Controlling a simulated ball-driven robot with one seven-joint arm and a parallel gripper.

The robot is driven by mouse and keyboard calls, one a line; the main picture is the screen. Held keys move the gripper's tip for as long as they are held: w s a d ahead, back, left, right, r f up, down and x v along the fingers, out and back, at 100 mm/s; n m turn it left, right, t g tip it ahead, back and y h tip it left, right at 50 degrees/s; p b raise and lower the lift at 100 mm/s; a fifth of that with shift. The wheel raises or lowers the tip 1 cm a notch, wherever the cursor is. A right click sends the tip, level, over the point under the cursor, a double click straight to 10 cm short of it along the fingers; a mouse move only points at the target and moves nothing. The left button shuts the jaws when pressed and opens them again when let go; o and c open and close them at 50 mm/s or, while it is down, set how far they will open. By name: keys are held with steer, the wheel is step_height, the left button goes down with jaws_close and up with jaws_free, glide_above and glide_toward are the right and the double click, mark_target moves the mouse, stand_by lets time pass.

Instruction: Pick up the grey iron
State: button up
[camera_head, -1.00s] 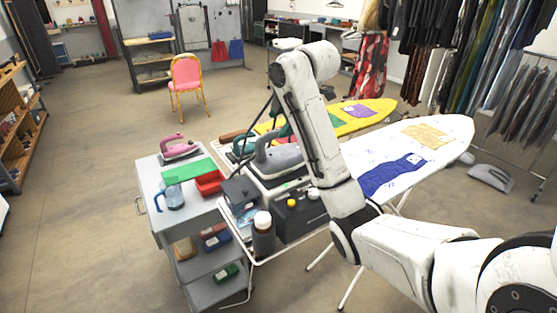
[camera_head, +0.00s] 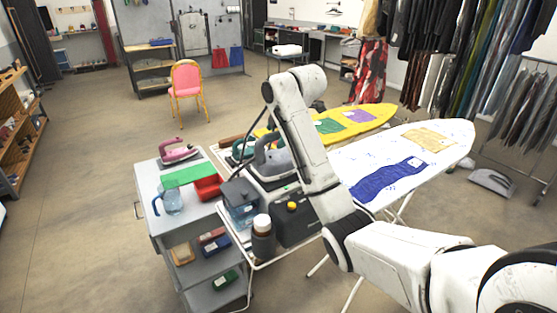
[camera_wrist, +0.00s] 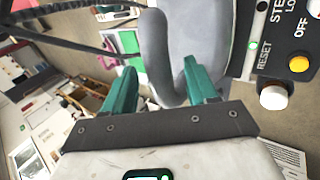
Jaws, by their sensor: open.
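The grey iron (camera_head: 270,160) stands on the steam station at the near end of the white ironing board, its looped handle upward. In the wrist view its grey handle (camera_wrist: 158,50) reaches down between the two teal fingers of my gripper (camera_wrist: 161,82). The fingers are apart, one on each side of the handle. The right finger is close to the iron's grey body; I cannot tell whether it touches.
The station's black front with a yellow knob (camera_head: 291,206) and a dark bottle (camera_head: 263,240) stand near the iron. White (camera_head: 440,160) and yellow (camera_head: 385,113) boards lie behind.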

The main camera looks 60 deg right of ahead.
steer(key=shift+x, duration=1.05)
steer(key=c, duration=1)
steer(key=shift+r, duration=0.1)
jaws_close()
